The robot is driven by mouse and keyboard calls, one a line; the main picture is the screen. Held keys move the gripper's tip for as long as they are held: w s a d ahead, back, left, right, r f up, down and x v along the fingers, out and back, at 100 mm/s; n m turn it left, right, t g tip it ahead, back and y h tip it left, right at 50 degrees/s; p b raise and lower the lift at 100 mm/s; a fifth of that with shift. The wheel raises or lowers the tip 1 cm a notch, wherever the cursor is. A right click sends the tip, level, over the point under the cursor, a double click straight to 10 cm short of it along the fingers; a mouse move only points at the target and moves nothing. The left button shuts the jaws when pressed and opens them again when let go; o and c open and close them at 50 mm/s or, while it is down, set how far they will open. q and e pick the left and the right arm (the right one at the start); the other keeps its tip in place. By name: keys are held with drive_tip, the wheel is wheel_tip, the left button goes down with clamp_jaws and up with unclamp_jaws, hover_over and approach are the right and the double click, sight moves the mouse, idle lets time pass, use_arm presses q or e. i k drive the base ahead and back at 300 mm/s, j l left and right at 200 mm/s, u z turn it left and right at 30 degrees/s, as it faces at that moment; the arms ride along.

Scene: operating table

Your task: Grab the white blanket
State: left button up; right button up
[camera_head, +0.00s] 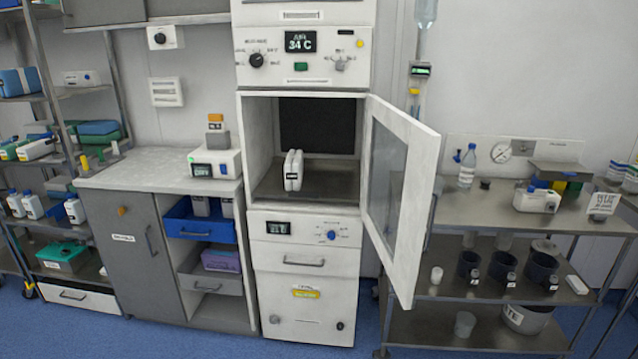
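A white folded item that looks like the blanket (293,170) stands upright inside the open compartment of a white cabinet (248,140). It is on the left part of the compartment floor, near the front. The cabinet door (405,190), with a glass pane, is swung open to the right. Neither of my grippers is in view.
A steel cart (480,215) with bottles and dark cups stands right of the door. A grey counter (150,168) with a small device (214,163) and a blue drawer (200,222) are at left. Shelves (60,165) stand far left. Blue floor shows in front.

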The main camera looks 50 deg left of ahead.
sight(293, 165)
drive_tip(key=i+u, duration=0.15)
drive_tip(key=u, duration=0.25)
drive_tip(key=i+u, duration=0.1)
drive_tip(key=u, duration=0.3)
drive_tip(key=i+l+u, duration=0.15)
drive_tip(key=u, duration=0.25)
drive_tip(key=i+l+u, duration=0.1)
drive_tip(key=u, duration=0.3)
drive_tip(key=l+u, duration=0.2)
drive_tip(key=u, duration=0.2)
drive_tip(key=k+l+u, duration=0.1)
drive_tip(key=l+u, duration=0.35)
drive_tip(key=l, duration=1.5)
drive_tip(key=k, duration=0.1)
drive_tip(key=j, duration=0.6)
drive_tip(key=i+j+z, duration=0.2)
drive_tip(key=z, duration=0.25)
drive_tip(key=i+j+z, duration=0.15)
drive_tip(key=j+z, duration=0.3)
drive_tip(key=i+j+z, duration=0.15)
drive_tip(key=j+z, duration=0.3)
drive_tip(key=l, duration=0.1)
